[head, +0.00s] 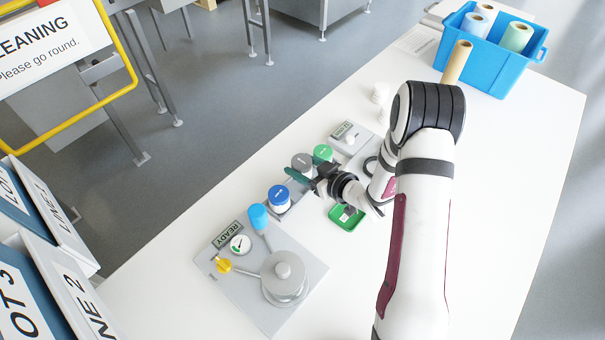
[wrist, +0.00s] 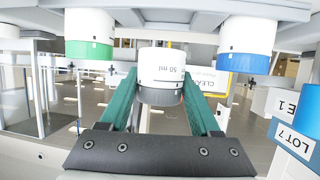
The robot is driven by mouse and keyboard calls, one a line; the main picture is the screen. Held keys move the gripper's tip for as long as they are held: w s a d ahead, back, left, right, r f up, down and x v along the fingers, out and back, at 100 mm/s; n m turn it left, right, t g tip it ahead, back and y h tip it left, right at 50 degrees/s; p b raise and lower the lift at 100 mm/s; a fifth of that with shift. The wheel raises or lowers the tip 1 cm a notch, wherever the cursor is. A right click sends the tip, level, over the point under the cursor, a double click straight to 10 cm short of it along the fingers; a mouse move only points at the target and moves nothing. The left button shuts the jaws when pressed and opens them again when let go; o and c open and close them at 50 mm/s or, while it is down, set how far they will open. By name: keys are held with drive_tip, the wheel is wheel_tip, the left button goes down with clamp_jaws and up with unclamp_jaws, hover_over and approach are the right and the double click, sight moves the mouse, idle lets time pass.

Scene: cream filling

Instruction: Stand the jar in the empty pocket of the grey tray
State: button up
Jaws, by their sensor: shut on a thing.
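The jar has a white body marked 50 ml and a grey lid. In the wrist view, which is upside down, the jar (wrist: 162,72) is between the two green fingers of my gripper (wrist: 160,98). Its base shows clear of the grey tray (wrist: 185,16), so it is held up, upright. In the head view the jar's grey lid (head: 302,160) shows between the blue-lidded jar (head: 279,196) and the green-lidded jar (head: 322,153), beside my gripper (head: 308,175). Both neighbours stand in the tray. The empty pocket itself is hidden.
A plate with a blue-handled lever (head: 258,218), a yellow knob (head: 224,265) and a READY sign is at the near left. A green dish (head: 345,218) lies right of my gripper. A blue crate (head: 487,55) with rolls stands far right. The right tabletop is clear.

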drive_tip(key=shift+f, duration=1.85)
drive_tip(key=shift+f, duration=0.1)
drive_tip(key=o, duration=1.4)
